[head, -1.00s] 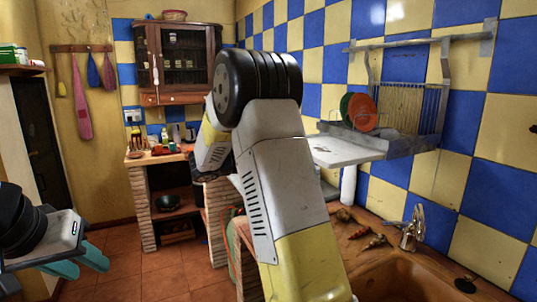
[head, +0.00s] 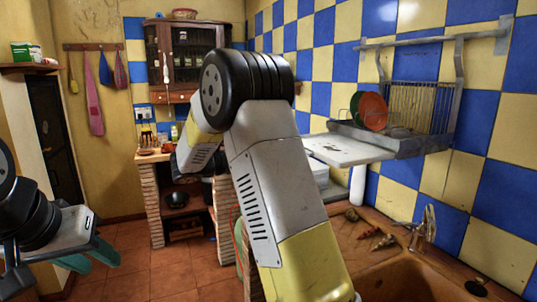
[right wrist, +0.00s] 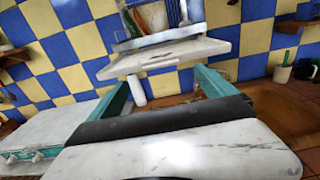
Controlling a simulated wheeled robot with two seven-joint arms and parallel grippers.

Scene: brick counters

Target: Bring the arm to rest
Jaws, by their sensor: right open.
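My right arm (head: 265,180) fills the middle of the head view, bent at its black joint, and its gripper is hidden there. In the right wrist view my right gripper (right wrist: 166,88) has its two teal fingers well apart, with nothing between them. Beyond them is the white shelf of the dish rack. My left gripper (head: 92,258) is at the lower left of the head view, above the tiled floor. Its teal fingers point down and to the right, and I see nothing held. From this angle I cannot tell the gap between them.
A white shelf (head: 345,150) and a wire dish rack (head: 420,105) with plates (head: 373,111) stick out from the checkered wall. Below are the brown counter (head: 345,232) and a tap (head: 427,222). A brick counter (head: 153,205) stands at the back. Floor (head: 135,275) is clear at left.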

